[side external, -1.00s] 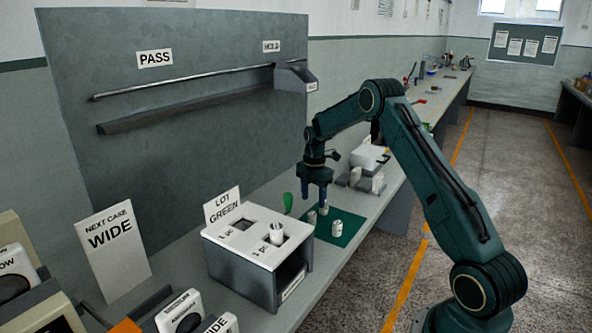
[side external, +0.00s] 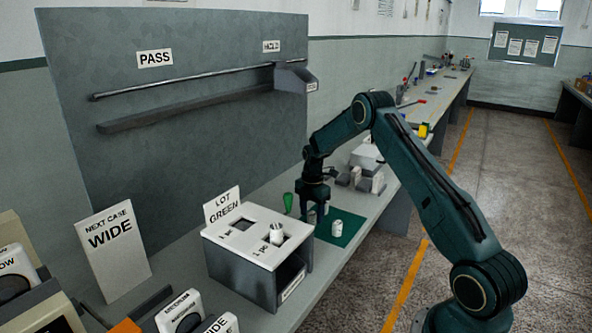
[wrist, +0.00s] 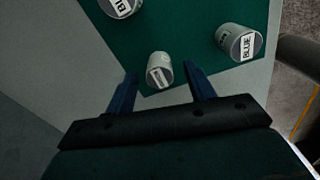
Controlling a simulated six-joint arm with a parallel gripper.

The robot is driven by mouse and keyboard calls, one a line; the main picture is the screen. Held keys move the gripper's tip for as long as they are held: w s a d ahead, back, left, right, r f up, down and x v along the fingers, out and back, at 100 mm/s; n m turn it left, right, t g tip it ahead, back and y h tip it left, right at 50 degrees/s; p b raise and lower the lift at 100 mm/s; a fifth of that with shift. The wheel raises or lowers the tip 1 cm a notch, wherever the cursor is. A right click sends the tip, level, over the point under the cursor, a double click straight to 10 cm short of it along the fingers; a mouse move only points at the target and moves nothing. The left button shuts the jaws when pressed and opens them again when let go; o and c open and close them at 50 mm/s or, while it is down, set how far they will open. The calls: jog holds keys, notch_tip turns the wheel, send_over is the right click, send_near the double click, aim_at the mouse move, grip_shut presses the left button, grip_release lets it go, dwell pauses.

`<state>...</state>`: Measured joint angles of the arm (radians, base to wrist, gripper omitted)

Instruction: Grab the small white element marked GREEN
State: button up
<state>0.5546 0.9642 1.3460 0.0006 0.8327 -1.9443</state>
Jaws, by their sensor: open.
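Three small white cylindrical elements show on the green mat in the wrist view. One (wrist: 160,72) stands between my fingertips, its top label too small to read. One at the right (wrist: 236,40) is marked BLUE. One at the top left (wrist: 119,6) is cut by the frame, its label beginning "BL". In the side view one white element (side external: 337,229) stands clear on the mat; my gripper hides the others. My gripper (side external: 314,213) is open, low over the mat's left part, fingers on either side of the unread element. Contact cannot be told.
A grey-white stand (side external: 232,247) with a LOT GREEN sign (side external: 223,205) is left of my gripper. A white element (side external: 276,236) sits in its right slot; its left slot looks empty. Grey-white blocks (side external: 370,182) stand beyond the mat (side external: 352,222).

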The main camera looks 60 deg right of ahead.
aim_at(312, 213)
dwell(0.4)
jog(key=c, duration=1)
jog(key=shift+r, duration=0.1)
jog(key=shift+c, duration=0.2)
notch_tip(312, 213, up, 20)
dwell(0.5)
